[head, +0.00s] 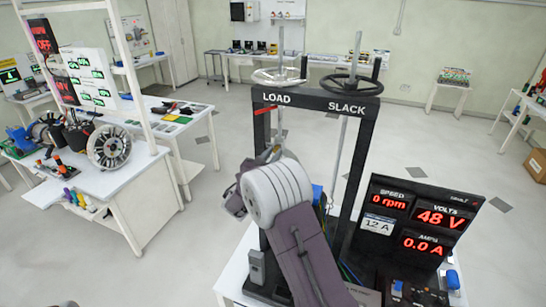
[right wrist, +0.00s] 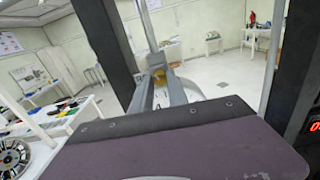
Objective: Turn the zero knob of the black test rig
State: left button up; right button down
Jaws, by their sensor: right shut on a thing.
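The black test rig (head: 361,108) stands on a white table, with a black frame labelled LOAD and SLACK. My right gripper (head: 268,152) reaches in front of the frame's left side, and my grey wrist hides much of what is behind it. My left gripper is not in view.
A pale handwheel (head: 279,77) and a black handwheel (head: 350,82) top the frame on upright rods. A display panel (head: 418,222) to the right reads 0 rpm, 48 V and 0.0 A. A white bench (head: 115,200) with parts stands left, with open floor between.

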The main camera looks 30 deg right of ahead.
jog(key=shift+m+b, duration=0.3)
jog(key=shift+b, duration=0.15)
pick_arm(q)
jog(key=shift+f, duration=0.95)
pick_arm(e)
jog(key=c, duration=1.3)
grip_release()
pick_arm(q)
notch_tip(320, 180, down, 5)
jog(key=b, duration=0.5)
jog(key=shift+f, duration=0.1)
pick_arm(e)
jog(key=v, duration=0.9)
jog(key=shift+d, duration=0.1)
